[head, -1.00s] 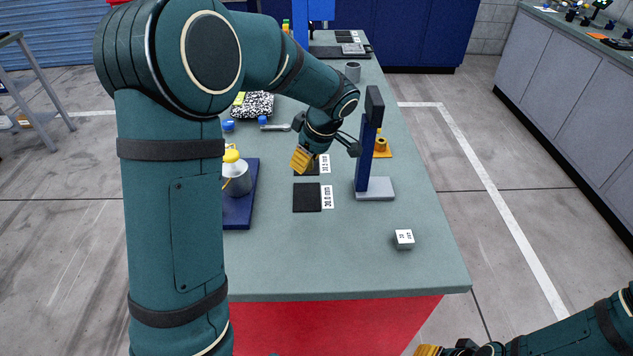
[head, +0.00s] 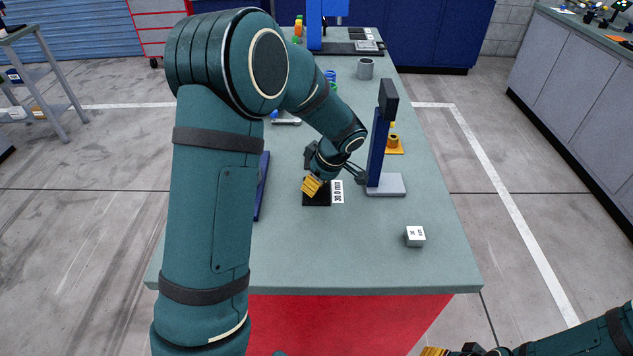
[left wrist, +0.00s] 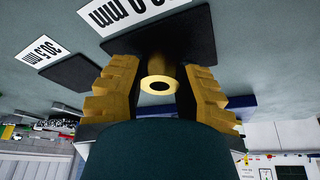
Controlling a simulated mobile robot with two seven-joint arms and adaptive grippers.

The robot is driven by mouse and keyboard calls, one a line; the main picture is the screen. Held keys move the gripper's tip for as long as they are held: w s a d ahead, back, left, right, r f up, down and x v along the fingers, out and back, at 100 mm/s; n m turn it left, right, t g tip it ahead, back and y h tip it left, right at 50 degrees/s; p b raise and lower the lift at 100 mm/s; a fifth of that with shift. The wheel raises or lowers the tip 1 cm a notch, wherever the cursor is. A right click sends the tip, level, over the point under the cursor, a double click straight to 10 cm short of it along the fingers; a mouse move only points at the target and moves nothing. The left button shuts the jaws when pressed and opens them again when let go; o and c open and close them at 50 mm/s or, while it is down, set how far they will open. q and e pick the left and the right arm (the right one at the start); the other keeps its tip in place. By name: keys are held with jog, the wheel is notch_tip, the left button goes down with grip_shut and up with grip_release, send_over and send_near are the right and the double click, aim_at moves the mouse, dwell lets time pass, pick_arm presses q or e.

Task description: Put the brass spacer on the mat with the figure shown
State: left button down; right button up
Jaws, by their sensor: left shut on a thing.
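My left gripper (head: 312,187) is over the near black mat (head: 318,200), which has a white label (head: 338,191) reading about 30.0 mm beside it. In the left wrist view its ribbed yellow fingers (left wrist: 158,72) are shut on the brass spacer (left wrist: 160,86), a short tube with its open end facing the camera. The black mat (left wrist: 200,30) lies just beyond the spacer. I cannot tell whether they touch. A second mat (left wrist: 80,72) with its own label (left wrist: 43,51) lies beside it. My right gripper (head: 435,351) is cut off at the bottom edge.
A blue post on a grey base (head: 386,184) stands right of the mat. A small white block (head: 414,236) with tiny print sits near the front right. A blue tray (head: 262,185) is partly behind my left arm.

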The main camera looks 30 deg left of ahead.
pick_arm(q)
jog(key=shift+f, duration=0.15)
jog(key=c, duration=0.8)
grip_release()
jog(key=shift+o, duration=0.2)
jog(key=shift+r, duration=0.2)
jog(key=p+v, duration=0.1)
jog(key=v, duration=1.1)
jog(key=shift+p, duration=0.4)
